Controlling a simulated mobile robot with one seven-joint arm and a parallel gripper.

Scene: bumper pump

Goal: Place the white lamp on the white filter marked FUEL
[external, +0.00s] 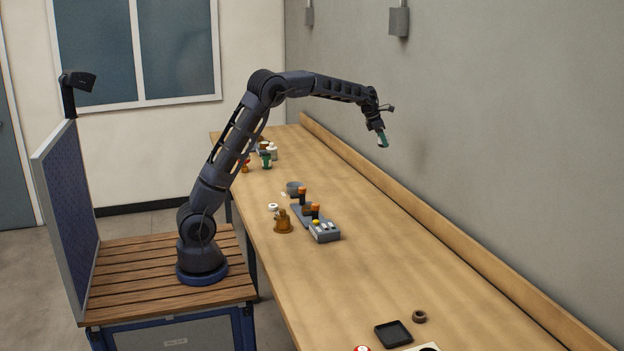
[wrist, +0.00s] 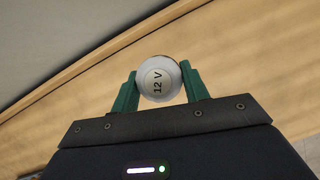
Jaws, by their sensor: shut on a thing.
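My gripper (external: 383,141) is high above the far part of the bench, near the wall. In the wrist view its green fingers (wrist: 160,88) are shut on a round white thing marked 12 V (wrist: 158,78), which I take for the white lamp; only its round end shows. In the external view the lamp cannot be made out between the fingers. A small white round thing (external: 273,208) stands near the bench's left edge, and another white thing (external: 272,152) is in the far cluster. No FUEL mark can be read, so I cannot tell which is the filter.
On the wooden bench (external: 400,255) are an amber bell-shaped part (external: 283,222), a grey box (external: 325,232) with orange-topped parts around it, and a grey round part (external: 295,188). A black tray (external: 393,334) and dark ring (external: 419,316) lie in front. The bench's right side is clear.

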